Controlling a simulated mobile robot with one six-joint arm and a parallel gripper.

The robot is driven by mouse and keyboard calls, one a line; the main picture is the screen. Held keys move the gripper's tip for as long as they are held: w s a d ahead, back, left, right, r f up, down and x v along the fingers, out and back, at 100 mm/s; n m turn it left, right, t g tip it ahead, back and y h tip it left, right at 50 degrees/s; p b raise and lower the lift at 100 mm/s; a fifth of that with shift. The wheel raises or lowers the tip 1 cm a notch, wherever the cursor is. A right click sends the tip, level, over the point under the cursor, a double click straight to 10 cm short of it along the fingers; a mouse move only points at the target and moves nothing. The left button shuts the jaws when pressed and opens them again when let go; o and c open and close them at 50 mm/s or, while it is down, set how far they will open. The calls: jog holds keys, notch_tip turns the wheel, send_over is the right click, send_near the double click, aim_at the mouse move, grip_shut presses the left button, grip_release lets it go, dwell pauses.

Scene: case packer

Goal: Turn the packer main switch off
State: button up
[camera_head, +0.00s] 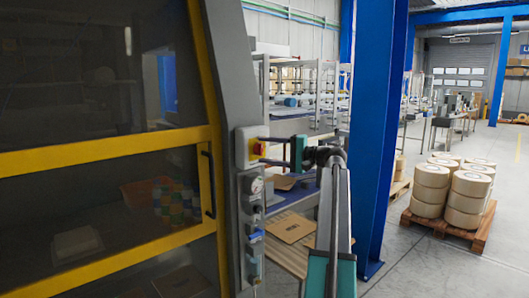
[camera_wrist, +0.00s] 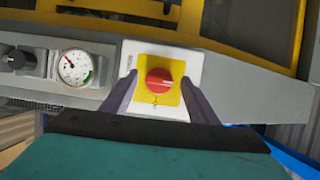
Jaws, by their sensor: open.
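The packer main switch is a red round knob (camera_wrist: 160,81) on a yellow plate in a light grey box (camera_wrist: 188,62). In the head view the switch box (camera_head: 242,147) is on the grey machine post, and the knob's red edge (camera_head: 260,149) faces right. My gripper (camera_head: 262,150) reaches in from the right, level with the switch. In the wrist view my gripper (camera_wrist: 160,76) is open, with one dark finger on each side of the knob. Gaps show between the fingers and the knob. I cannot tell the knob's on or off position.
A pressure gauge (camera_wrist: 75,68) and a black knob (camera_wrist: 18,59) are left of the switch in the wrist view. The yellow-framed packer door (camera_head: 110,150) fills the left of the head view. A blue column (camera_head: 380,130) stands close behind my arm.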

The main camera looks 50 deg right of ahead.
jog(key=b+v, duration=0.1)
jog(key=v, duration=1.2)
jog(key=shift+s, duration=0.35)
jog(key=shift+d+r, duration=0.1)
jog(key=shift+d, duration=0.05)
